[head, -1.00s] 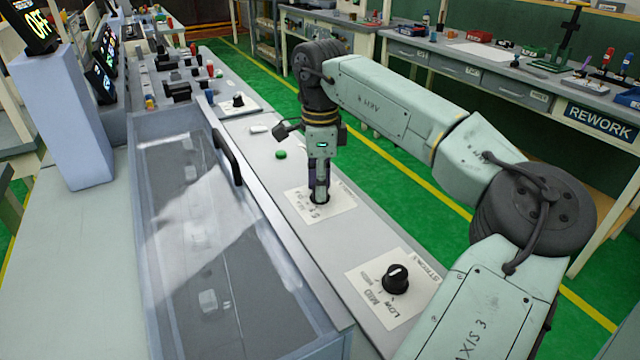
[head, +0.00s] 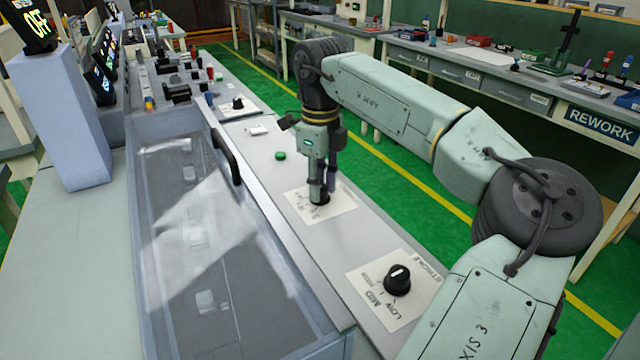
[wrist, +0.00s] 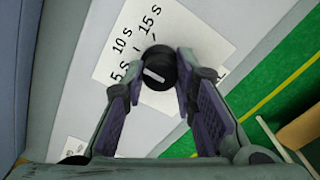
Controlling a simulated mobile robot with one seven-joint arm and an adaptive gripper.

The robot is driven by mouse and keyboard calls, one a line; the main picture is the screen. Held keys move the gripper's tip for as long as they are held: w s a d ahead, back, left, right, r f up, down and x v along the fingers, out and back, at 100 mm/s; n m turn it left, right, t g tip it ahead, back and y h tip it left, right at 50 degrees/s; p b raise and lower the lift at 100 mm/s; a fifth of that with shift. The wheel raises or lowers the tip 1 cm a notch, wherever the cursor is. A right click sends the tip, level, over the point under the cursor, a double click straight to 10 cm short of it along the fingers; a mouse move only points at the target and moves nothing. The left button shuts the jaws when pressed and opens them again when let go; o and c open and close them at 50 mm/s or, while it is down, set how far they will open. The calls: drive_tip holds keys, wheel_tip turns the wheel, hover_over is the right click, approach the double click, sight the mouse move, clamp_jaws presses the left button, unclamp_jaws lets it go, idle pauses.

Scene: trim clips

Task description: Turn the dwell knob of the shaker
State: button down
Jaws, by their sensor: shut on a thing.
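The dwell knob is a round black knob (wrist: 158,66) with a white pointer line, on a white label plate (wrist: 112,62) marked 5 S, 10 S and 15 S. The pointer line slants from upper left to lower right in the wrist view; which mark it points at is hard to tell. My gripper (wrist: 155,70) is shut on the knob, one finger on each side, pointing down from above. In the head view my gripper (head: 322,195) mostly covers the knob, and the label plate (head: 342,204) shows around it.
A second black knob (head: 397,280) on a plate marked LOW and MID is nearer, and a third (head: 238,103) is farther back. A green button (head: 280,156) sits behind my gripper. The shaker's clear lid (head: 190,260) with a dark handle (head: 227,158) is to the left.

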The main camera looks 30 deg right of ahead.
idle(0.3)
drive_tip(key=c, duration=1.3)
unclamp_jaws()
wheel_tip(320, 180, up, 8)
drive_tip(key=shift+f, duration=0.25)
